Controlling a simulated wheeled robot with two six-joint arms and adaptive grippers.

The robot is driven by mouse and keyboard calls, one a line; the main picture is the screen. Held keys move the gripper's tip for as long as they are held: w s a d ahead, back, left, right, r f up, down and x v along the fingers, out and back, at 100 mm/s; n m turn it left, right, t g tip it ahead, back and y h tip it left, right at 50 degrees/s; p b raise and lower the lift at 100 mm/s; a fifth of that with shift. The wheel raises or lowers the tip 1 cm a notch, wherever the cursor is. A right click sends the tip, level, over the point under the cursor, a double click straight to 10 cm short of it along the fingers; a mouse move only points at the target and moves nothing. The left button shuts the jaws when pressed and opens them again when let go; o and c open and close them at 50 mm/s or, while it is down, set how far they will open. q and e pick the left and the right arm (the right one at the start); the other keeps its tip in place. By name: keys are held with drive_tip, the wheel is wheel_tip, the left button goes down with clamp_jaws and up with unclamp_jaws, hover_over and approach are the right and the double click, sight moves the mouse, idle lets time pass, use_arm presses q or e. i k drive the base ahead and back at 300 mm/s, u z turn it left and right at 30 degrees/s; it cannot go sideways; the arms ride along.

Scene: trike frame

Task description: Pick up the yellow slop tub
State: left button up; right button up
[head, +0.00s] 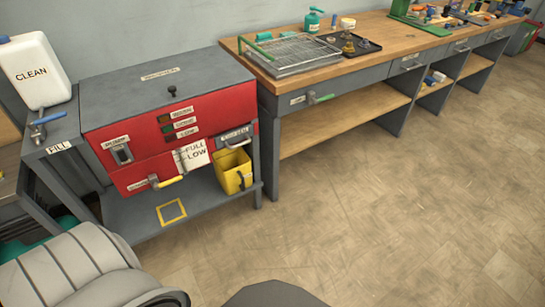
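The yellow slop tub (231,177) is upright and open-topped, at the right end of the red and grey parts washer (195,112). It is below a small grey labelled panel with a handle (237,142). A dark clip or handle shows on its right side. I cannot tell whether it rests on the lower shelf or hangs from the washer. Neither of my grippers is in view; part of my own arm fills the lower left corner, well apart from the tub.
The grey lower shelf (135,212) carries an empty yellow square outline (171,212). A white CLEAN jug (35,70) stands at the left above a blue valve (45,122). A wooden workbench (390,45) runs to the right. The floor (370,200) in front is clear.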

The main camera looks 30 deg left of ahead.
sight(235, 173)
drive_tip(key=z, duration=0.3)
drive_tip(key=i, duration=1.35)
drive_tip(key=u, duration=0.35)
drive_tip(key=i, duration=0.85)
drive_tip(key=u, duration=1.45)
drive_tip(key=i, duration=0.65)
drive_tip(key=u, duration=0.65)
